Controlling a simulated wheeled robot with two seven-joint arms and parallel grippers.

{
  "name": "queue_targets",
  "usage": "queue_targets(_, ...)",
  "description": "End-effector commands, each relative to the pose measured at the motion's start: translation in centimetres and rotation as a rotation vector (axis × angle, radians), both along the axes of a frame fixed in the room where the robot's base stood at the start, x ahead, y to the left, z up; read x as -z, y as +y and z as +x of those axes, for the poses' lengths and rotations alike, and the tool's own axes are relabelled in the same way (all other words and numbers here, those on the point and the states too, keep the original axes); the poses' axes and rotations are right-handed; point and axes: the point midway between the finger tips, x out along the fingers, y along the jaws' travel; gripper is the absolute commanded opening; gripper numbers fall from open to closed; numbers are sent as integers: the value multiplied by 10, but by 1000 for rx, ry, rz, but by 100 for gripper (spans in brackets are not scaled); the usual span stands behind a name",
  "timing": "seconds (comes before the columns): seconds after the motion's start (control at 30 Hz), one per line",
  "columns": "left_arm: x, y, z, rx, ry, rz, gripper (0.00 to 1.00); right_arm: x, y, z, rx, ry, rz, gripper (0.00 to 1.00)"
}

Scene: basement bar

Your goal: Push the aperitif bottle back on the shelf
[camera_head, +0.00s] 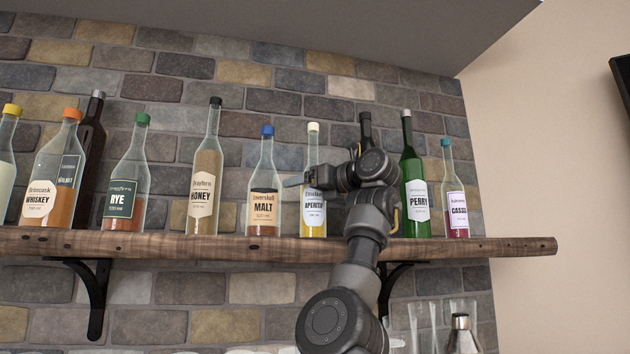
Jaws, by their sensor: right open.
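The aperitif bottle (313,212) stands upright on the wooden shelf (150,243). It has a cream cap, a white label and yellow liquid at its base. My right arm rises from the bottom of the view, and its dark wrist covers part of the bottle's right side. My right gripper (297,181) is at the height of the bottle's upper body and reaches left across it. It is open, with nothing seen between its fingers. I cannot tell whether it touches the bottle. My left gripper is out of view.
The malt bottle (263,190) stands just left of the aperitif bottle. Right of my arm are the green perry bottle (414,185) and the cassis bottle (454,200). A dark bottle (366,130) is partly hidden behind my wrist. A brick wall backs the shelf.

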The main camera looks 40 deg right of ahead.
Motion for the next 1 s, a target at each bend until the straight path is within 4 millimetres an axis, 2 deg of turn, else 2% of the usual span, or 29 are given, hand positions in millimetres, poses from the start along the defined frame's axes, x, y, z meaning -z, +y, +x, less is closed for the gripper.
queue_targets(0.23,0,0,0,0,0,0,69,0,0,0,0,0,1,79)
queue_targets(0.27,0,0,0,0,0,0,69,0,0,0,0,0,1,77)
queue_targets(0.77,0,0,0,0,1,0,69,0,0,0,1,0,1,11)
queue_targets(0.8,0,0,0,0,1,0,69,0,0,0,1,0,1,55)
queue_targets(1.0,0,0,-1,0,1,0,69,0,0,0,0,0,1,79)
